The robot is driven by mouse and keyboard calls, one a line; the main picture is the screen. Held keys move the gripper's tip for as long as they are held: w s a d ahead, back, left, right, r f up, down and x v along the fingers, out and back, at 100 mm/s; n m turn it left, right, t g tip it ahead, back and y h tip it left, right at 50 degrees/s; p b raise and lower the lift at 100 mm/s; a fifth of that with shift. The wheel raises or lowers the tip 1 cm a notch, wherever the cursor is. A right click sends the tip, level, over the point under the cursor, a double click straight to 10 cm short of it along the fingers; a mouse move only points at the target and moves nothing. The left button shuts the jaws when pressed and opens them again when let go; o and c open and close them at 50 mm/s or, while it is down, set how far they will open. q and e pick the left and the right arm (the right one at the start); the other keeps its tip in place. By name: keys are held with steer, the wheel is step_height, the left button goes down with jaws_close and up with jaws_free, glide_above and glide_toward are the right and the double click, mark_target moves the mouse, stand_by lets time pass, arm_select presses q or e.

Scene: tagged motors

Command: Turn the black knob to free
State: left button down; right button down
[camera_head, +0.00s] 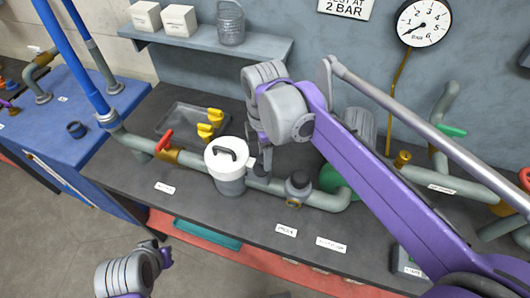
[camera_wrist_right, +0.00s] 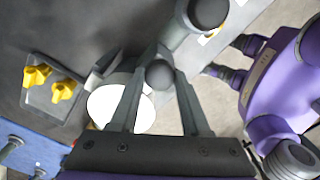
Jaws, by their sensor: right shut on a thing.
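The black knob (camera_wrist_right: 159,74) shows in the right wrist view as a dark round top between the two fingers of my right gripper (camera_wrist_right: 160,85). The fingers are shut on it. In the head view my right gripper (camera_head: 260,165) points down just right of the white-lidded canister (camera_head: 227,165), and the arm and fingers mostly hide the knob there. The lid also shows in the wrist view (camera_wrist_right: 121,108), partly behind a finger. My left gripper (camera_head: 158,254) is low at the left, in front of the bench; its jaws are not clear.
A second dark round fitting (camera_head: 297,183) stands on the pipe just right of my right gripper. A grey tray (camera_head: 170,125) with yellow-handled parts (camera_head: 209,124) lies behind. A red-handled valve (camera_head: 165,143) sits left on the pipe. A shelf (camera_head: 205,42) overhangs the back.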

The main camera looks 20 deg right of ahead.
stand_by(0.4)
steer(key=shift+c, duration=1.9)
jaws_free()
steer(key=shift+r, duration=0.1)
step_height(320, 180, up, 11)
steer(key=shift+p, duration=0.4)
steer(key=shift+f, duration=0.2)
